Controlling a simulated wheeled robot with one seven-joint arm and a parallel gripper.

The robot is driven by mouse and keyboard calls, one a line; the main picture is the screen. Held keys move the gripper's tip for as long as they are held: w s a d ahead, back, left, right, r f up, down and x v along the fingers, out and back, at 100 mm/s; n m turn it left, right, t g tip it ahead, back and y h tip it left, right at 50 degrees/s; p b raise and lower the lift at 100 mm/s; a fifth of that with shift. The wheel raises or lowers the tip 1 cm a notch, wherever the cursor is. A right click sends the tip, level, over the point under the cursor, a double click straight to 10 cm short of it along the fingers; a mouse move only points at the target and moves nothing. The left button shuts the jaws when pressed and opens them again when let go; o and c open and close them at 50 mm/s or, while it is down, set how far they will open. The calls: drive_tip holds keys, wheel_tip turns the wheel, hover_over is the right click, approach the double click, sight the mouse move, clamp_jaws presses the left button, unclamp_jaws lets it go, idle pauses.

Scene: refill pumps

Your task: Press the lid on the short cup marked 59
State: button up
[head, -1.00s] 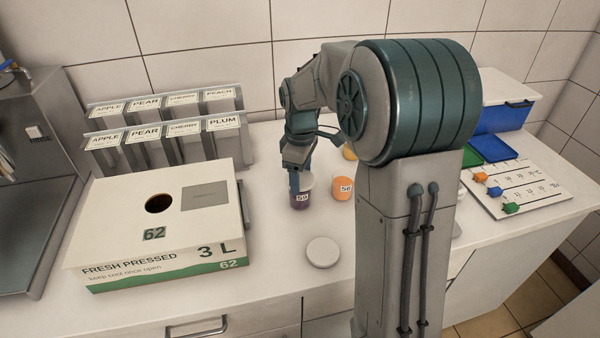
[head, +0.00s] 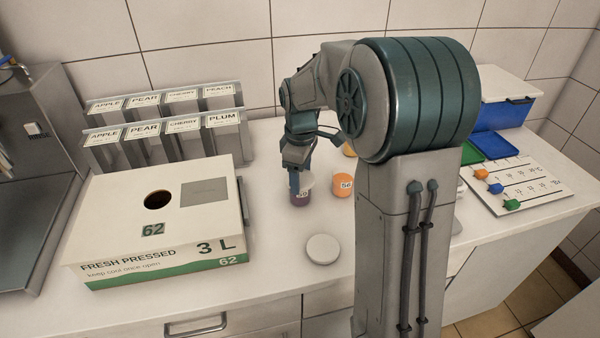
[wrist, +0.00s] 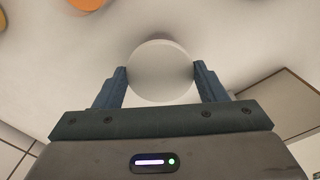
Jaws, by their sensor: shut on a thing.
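The short cup with dark purple contents (head: 300,200) stands upright on the counter, left of an orange cup. Its small label looks like 59 but is hard to read. My gripper (head: 296,188) is right at its top, partly hiding it. In the wrist view, my gripper (wrist: 162,86) is shut on a round white lid (wrist: 161,68), one finger on each side. The lid's pale edge shows at the cup's top in the head view (head: 308,181). The lid hides the cup in the wrist view; I cannot tell whether it is seated.
An orange cup (head: 342,185) stands close on the right, with a yellow one (head: 349,150) behind. A white round disc (head: 322,249) lies in front. A juice box (head: 160,222) is at left, label racks (head: 165,135) behind, and a blue box (head: 503,115) at right.

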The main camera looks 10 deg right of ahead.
drive_tip(key=o, duration=1)
wheel_tip(320, 180, up, 14)
drive_tip(key=f, duration=0.1)
wheel_tip(320, 180, up, 7)
drive_tip(key=p, duration=0.6)
hover_over(301, 178)
drive_tip(key=s+f+m+t, duration=0.1)
drive_tip(key=s+f+m, duration=0.2)
drive_tip(key=s, duration=0.4)
drive_tip(key=s+f+m+t, duration=0.1)
drive_tip(key=s+f+m, duration=0.2)
drive_tip(key=s, duration=0.5)
drive_tip(key=s+f+m+t, duration=0.1)
drive_tip(key=s+f+m, duration=0.2)
drive_tip(key=s+m, duration=0.2)
drive_tip(key=shift+s+a, duration=0.15)
drive_tip(key=shift+s, duration=0.6)
drive_tip(key=shift+s+a, duration=0.1)
drive_tip(key=shift+s, duration=0.65)
